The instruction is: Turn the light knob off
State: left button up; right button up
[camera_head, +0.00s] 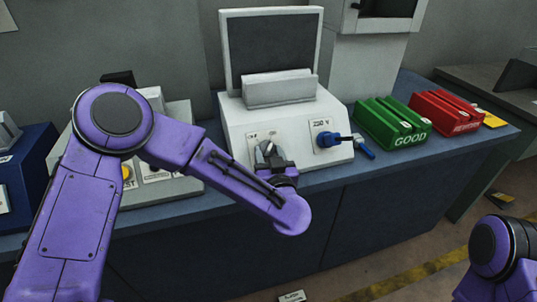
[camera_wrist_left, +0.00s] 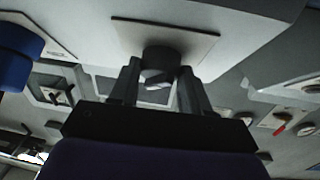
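The light knob (camera_wrist_left: 160,62) is a dark round knob on a pale square plate (camera_wrist_left: 196,45) in the left wrist view. In the head view the plate (camera_head: 252,140) is on the sloped front of a white console (camera_head: 237,117), and my gripper covers part of the knob. My left gripper (camera_wrist_left: 159,80) has its two fingers apart, one on each side of the knob. I cannot tell whether they press on it. The left gripper also shows at the knob in the head view (camera_head: 268,153). My right gripper is out of view.
A blue-handled knob (camera_head: 328,139) is on the same console, right of the gripper. A green GOOD tray (camera_head: 375,131) and a red tray (camera_head: 430,110) stand further right on the bench. Another panel with a yellow button (camera_head: 127,172) is behind my left arm.

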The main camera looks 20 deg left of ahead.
pick_arm(q)
jog(key=shift+n, duration=0.4)
jog(key=n, duration=0.1)
jog(key=n+g+y, duration=0.1)
jog(key=n+y, duration=0.1)
jog(key=shift+w+d+n+g, duration=0.15)
jog(key=shift+d+n+g, duration=0.1)
jog(key=shift+n+g, duration=0.05)
jog(key=n+g+y, duration=0.1)
jog(key=n, duration=0.1)
jog(key=n+g+y, duration=0.1)
jog(key=n, duration=0.2)
jog(key=shift+w+d+r+g, duration=0.15)
jog(key=shift+g, duration=0.15)
jog(key=n+g, duration=0.1)
jog(key=n, duration=0.1)
jog(key=n+g+y, duration=0.1)
jog(key=n, duration=0.1)
jog(key=shift+w+d+r+n+g, duration=0.1)
jog(key=shift+w+n+g, duration=0.1)
jog(key=shift+n+g, duration=0.15)
jog(key=shift+w+r+n+g, duration=0.1)
jog(key=shift+w+n+g, duration=0.05)
jog(key=shift+n+g, duration=1.65)
jog(key=shift+n, duration=0.45)
jog(key=o, duration=1.1)
jog(key=shift+c, duration=0.2)
jog(key=shift+t, duration=0.35)
jog(key=shift+d, duration=0.1)
